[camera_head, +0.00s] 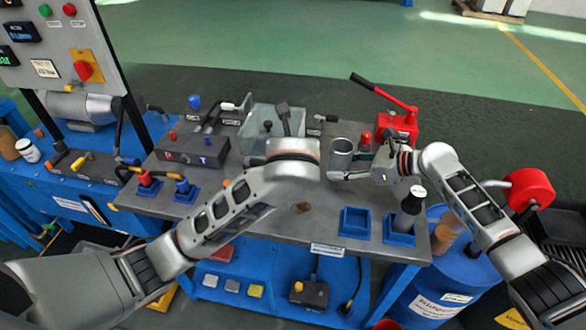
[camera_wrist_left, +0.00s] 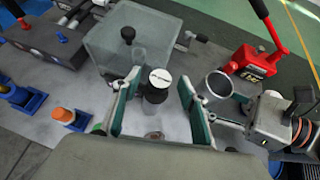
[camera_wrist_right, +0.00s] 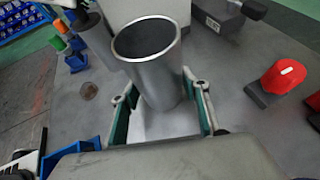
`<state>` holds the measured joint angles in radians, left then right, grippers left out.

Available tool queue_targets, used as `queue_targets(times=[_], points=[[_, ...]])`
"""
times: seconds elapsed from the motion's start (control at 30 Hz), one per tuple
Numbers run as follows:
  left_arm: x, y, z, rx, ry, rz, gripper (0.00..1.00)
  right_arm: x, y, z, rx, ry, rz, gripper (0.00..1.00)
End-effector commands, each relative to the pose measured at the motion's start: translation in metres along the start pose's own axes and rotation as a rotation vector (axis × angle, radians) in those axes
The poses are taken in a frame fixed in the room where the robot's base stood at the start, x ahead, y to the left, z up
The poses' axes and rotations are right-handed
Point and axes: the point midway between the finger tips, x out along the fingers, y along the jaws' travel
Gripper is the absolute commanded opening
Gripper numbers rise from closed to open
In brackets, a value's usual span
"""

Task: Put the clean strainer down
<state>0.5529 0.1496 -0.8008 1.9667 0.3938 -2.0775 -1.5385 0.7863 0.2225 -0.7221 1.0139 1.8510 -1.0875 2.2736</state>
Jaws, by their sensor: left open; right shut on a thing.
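The strainer seems to be the open-topped metal cylinder (camera_head: 341,153), near the back right of the grey table (camera_head: 300,222). My right gripper (camera_head: 348,174) is shut on it from the right. In the right wrist view the cylinder (camera_wrist_right: 152,70) stands between the two fingers (camera_wrist_right: 163,105), a little tilted in the picture. I cannot tell whether its bottom touches the table. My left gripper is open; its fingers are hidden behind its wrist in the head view. In the left wrist view its fingers (camera_wrist_left: 160,82) spread either side of a dark piece with a white slotted top (camera_wrist_left: 158,78), left of the cylinder.
A clear tub (camera_head: 256,118) stands behind my left wrist. A red hand pump (camera_head: 400,122) is at the back right. An empty blue holder (camera_head: 355,224) and a dark white-capped bottle (camera_head: 408,212) are near the front right edge.

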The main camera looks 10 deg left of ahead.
Motion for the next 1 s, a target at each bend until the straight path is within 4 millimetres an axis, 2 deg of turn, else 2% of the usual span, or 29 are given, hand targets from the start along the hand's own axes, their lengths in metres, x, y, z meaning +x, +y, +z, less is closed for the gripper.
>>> queue_targets(times=[0.13,0.4,0.43,0.5,0.6,1.0], points=[[0.017,0.001,0.0,0.001,-0.001,0.002,0.43,0.0,0.0,-0.001,0.0,0.001,0.0,0.33],[0.02,0.0,0.0,0.0,0.0,0.001,0.43,0.0,0.0,-0.001,0.0,0.001,0.0,0.33],[0.02,0.0,0.0,0.0,0.0,0.001,0.4,0.0,0.0,-0.001,0.0,0.001,0.0,0.33],[0.02,0.0,0.0,0.0,0.0,0.001,0.22,0.0,0.0,-0.001,0.0,0.001,0.0,0.33],[0.02,0.0,0.0,0.0,0.0,0.001,0.0,0.0,0.0,-0.001,0.0,0.001,0.0,0.33],[0.016,-0.001,0.005,-0.001,-0.001,-0.001,0.0,0.0,0.0,-0.001,0.0,0.001,0.001,0.33]])
